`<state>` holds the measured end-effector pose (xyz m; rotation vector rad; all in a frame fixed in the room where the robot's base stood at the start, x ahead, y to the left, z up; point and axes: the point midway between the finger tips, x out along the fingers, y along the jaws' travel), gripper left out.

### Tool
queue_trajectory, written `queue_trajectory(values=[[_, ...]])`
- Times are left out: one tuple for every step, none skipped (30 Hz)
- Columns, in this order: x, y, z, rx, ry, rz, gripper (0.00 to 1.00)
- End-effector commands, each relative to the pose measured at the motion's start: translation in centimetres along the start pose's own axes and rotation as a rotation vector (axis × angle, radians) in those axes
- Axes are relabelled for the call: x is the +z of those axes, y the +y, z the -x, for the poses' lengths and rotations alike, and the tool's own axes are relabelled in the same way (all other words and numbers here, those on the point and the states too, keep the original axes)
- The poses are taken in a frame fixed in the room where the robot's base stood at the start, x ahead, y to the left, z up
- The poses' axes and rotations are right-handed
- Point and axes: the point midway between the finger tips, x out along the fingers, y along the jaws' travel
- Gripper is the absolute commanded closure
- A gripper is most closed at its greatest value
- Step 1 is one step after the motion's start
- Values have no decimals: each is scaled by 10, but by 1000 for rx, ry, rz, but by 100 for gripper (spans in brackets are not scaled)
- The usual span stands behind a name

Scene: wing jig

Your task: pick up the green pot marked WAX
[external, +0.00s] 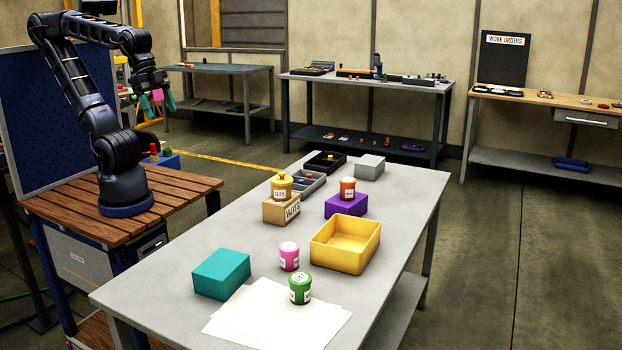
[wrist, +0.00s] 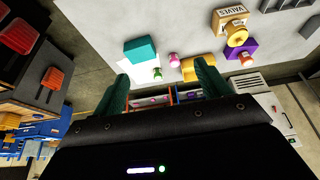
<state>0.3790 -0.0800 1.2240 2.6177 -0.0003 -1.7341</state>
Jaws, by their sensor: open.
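The green pot (external: 300,288) with a white label and pale lid stands upright on white paper sheets (external: 250,315) near the front of the grey table. Its label is too small to read surely. It also shows small in the wrist view (wrist: 157,73), between my fingers in the picture but far beyond them. My gripper (external: 157,104) is open and empty, with green fingers, raised high at the upper left, well away from the table. It shows in the wrist view (wrist: 164,84) with its fingers spread apart.
A pink pot (external: 289,256) stands close behind the green pot. A teal box (external: 222,274) is to its left and a yellow bin (external: 345,244) behind right. A yellow pot (external: 281,187) sits on a tan box (external: 281,209), an orange pot (external: 347,188) on a purple box (external: 345,206).

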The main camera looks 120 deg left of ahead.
Motion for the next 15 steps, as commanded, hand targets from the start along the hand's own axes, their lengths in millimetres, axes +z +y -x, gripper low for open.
queue_trajectory(values=[[0,0,0,0,0,0,22],[0,0,0,0,0,0,22],[0,0,0,0,0,0,22],[0,0,0,0,0,0,22],[0,0,0,0,0,0,22],[0,0,0,0,0,0,22],[0,0,0,0,0,0,22],[0,0,0,0,0,0,22],[-2,0,0,-1,-1,-3,22],[-3,0,-1,-1,-2,-5,22],[-5,0,-1,-2,-3,-10,22],[-10,1,-2,-3,-5,-17,22],[-14,2,-4,-4,-7,-24,22],[-19,2,-5,-5,-9,-34,22],[-26,3,-8,-7,-13,-49,22]])
